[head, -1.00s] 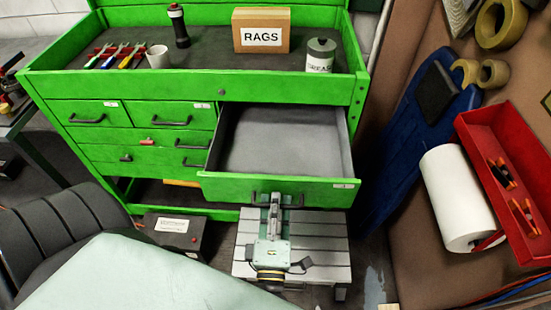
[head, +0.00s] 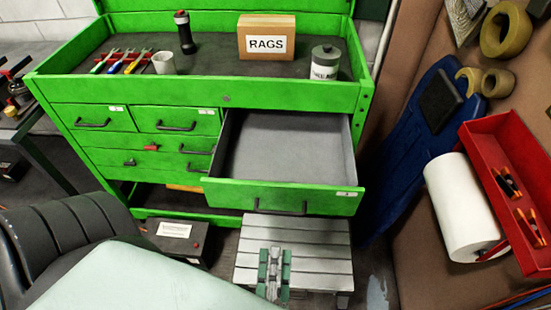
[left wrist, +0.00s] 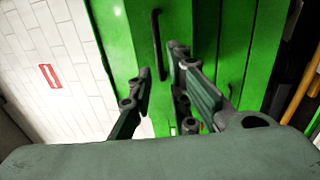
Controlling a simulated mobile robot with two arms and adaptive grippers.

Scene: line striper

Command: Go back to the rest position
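My left gripper (head: 273,268) is low in the head view, in front of the green tool cabinet (head: 210,88) and apart from it. In the left wrist view its two fingers (left wrist: 165,88) stand apart with nothing between them, so it is open and empty. The large right drawer (head: 285,150) is pulled out and looks empty. Its dark handle (head: 280,208) is free of the gripper. My right gripper is in neither view.
A grey slatted step (head: 325,250) stands under the open drawer. A black seat (head: 65,235) and a pale surface (head: 130,280) are at the lower left. A red tray (head: 485,150) and a white roll (head: 460,205) are at the right. A dark box (head: 180,240) is on the floor.

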